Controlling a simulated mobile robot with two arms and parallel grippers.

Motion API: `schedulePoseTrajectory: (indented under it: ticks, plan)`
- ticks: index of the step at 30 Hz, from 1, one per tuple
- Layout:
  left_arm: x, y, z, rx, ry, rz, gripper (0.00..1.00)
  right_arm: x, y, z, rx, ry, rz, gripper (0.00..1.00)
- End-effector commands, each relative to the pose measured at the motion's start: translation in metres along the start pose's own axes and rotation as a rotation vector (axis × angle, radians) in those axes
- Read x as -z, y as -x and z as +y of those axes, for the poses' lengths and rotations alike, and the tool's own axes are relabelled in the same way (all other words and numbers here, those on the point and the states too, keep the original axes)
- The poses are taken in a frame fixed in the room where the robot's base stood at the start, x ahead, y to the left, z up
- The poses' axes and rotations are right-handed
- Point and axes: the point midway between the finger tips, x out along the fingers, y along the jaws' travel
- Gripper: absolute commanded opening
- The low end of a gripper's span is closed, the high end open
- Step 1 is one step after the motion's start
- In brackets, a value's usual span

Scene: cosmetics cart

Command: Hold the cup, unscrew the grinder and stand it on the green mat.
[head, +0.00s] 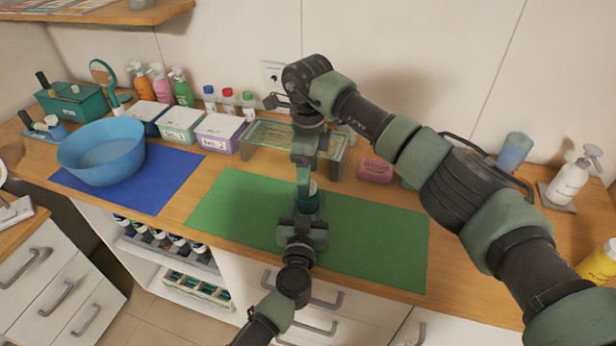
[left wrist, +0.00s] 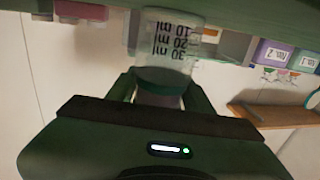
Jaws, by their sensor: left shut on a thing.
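The cup (left wrist: 172,45) is clear, with dark millilitre marks, and shows in the upside-down left wrist view. My left gripper (head: 304,222) is shut on it, over the green mat (head: 375,235). In the head view the cup is mostly hidden behind the grippers. My right gripper (head: 304,160) points down from above, directly over the held piece. A small pale part (head: 312,187) shows between the two grippers; I cannot tell whether it is the grinder. The right fingertips are too small and covered to read.
A blue bowl (head: 102,152) stands on a blue mat (head: 165,190) to the left. Labelled boxes (head: 219,130), a glass-like tray (head: 265,140) and a pink block (head: 375,170) line the back. The green mat is bare on both sides of the grippers.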

Motion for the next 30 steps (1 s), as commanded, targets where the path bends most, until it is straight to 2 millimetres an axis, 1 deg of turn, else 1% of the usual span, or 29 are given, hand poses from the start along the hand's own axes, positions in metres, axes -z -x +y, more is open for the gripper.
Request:
schedulePoseTrajectory:
  ticks: [1, 3, 24, 30]
  plan:
    - [0.0002, 0.0, 0.0, 0.0, 0.0, 0.0, 0.0, -0.0002, -0.0001, 0.0002, 0.0, -0.115, 0.0, 0.69]
    - [0.0003, -0.0001, 0.0, 0.0, 0.0, 0.0, 0.0, -0.0002, 0.0, 0.0002, 0.0, -0.288, 0.0, 0.69]
    - [0.0004, -0.0001, 0.0, 0.0, 0.0, 0.001, 0.0, -0.0002, 0.0, 0.0004, 0.0, -2.011, 0.0, 0.69]
    - [0.0004, -0.0001, -0.0001, 0.0, 0.0, 0.001, 0.0, -0.0002, 0.0, 0.0005, 0.0, -2.463, 0.0, 0.69]
